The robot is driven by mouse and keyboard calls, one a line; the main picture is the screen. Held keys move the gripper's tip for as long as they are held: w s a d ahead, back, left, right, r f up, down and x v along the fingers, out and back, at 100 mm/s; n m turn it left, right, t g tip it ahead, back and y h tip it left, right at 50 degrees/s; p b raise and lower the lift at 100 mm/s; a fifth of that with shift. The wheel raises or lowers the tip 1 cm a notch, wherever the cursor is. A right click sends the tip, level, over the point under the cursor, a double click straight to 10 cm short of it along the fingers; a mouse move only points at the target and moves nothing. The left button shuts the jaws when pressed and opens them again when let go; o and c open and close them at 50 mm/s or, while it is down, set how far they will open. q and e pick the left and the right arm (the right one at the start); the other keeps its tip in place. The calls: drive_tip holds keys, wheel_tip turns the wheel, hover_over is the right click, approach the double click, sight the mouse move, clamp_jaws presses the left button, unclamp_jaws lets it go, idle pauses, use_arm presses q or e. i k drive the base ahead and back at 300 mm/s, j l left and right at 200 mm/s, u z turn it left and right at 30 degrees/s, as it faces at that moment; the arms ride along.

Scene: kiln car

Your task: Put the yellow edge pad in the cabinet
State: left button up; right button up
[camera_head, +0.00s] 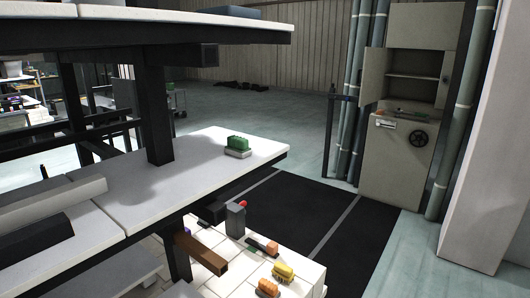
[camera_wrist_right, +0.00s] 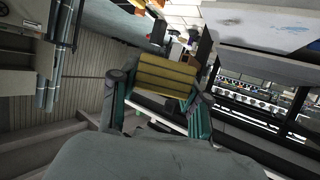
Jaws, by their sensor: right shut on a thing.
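A ribbed yellow pad (camera_wrist_right: 166,73) is between the two dark green fingers of my right gripper (camera_wrist_right: 159,90), which is shut on it in the right wrist view. Its lower edge is near the fingertips, and it is held in the air. Neither gripper shows in the head view. The grey-beige cabinet (camera_head: 395,150) stands at the back right in the head view. Its upper compartment (camera_head: 412,75) is open, with a shelf inside and a door swung out at the left. Its lower front is closed, with a handle and a dark wheel.
A white deck (camera_head: 200,165) carries a green block (camera_head: 238,143). Below it, a tiled surface (camera_head: 222,268) holds a yellow block (camera_head: 283,272), an orange block (camera_head: 267,288) and a grey-and-red item (camera_head: 236,218). Pipes (camera_head: 445,140) flank the cabinet. Open floor (camera_head: 385,240) lies before it.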

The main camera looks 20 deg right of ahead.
sight(410, 108)
drive_tip(key=i+l+z, duration=0.4)
drive_tip(key=l, duration=0.2)
drive_tip(key=i+l+z, duration=0.35)
drive_tip(key=l, duration=0.15)
drive_tip(key=i+l+z, duration=0.8)
drive_tip(key=i+u, duration=0.1)
drive_tip(key=i, duration=0.4)
drive_tip(key=i+l+u, duration=0.15)
drive_tip(key=i, duration=0.35)
drive_tip(key=i+u, duration=0.1)
drive_tip(key=i, duration=0.4)
drive_tip(key=i+l+u, duration=0.1)
drive_tip(key=i+l, duration=0.15)
drive_tip(key=i, duration=0.25)
drive_tip(key=i+j+u, duration=0.25)
drive_tip(key=i+u, duration=0.2)
drive_tip(key=i, duration=0.55)
drive_tip(key=i+l+u, duration=0.1)
drive_tip(key=i+u, duration=0.35)
drive_tip(key=i, duration=0.55)
